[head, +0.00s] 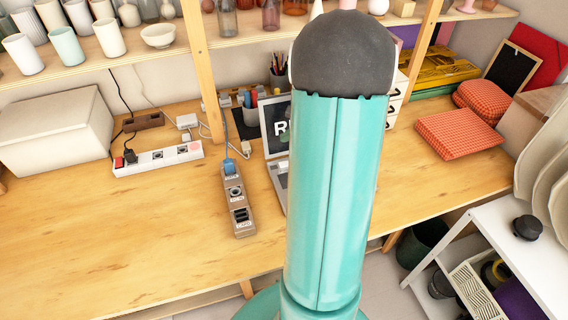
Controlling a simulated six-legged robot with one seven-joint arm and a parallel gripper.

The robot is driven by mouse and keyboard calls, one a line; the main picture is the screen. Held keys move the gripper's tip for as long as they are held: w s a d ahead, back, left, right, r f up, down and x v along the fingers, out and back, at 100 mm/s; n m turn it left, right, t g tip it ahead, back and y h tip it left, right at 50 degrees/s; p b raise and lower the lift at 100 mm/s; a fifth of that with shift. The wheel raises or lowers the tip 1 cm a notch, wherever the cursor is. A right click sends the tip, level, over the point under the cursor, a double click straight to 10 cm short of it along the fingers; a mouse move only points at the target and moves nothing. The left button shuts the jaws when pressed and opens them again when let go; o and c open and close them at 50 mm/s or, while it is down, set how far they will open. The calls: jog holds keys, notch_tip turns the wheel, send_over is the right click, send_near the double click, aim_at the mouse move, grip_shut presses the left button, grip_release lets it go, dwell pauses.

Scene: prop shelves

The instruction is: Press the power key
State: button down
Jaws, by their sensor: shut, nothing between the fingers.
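A laptop stands on the wooden table, with its dark screen (279,128) showing part of white lettering. A sliver of its pale keyboard base (279,177) shows below the screen. My teal arm hides most of the laptop, and I cannot make out a power key on it. A brown power strip (238,205) with a blue plug lies just left of the laptop. A white power strip (158,160) lies farther left, with a black plug and a small red part at its left end. My gripper is not in view.
The front left of the wooden table (110,225) is clear. A white box (55,130) stands at the left. A shelf (150,50) of cups and vases runs above the table, with a wooden upright (203,75) at its front. Red checked cushions (458,133) lie at the right.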

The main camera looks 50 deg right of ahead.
aim_at(287, 164)
jog(key=shift+f, duration=4.2)
jog(key=shift+f, duration=0.1)
jog(key=shift+f, duration=0.3)
jog(key=shift+f, duration=0.4)
jog(key=shift+r, duration=0.85)
jog(key=shift+r, duration=2.45)
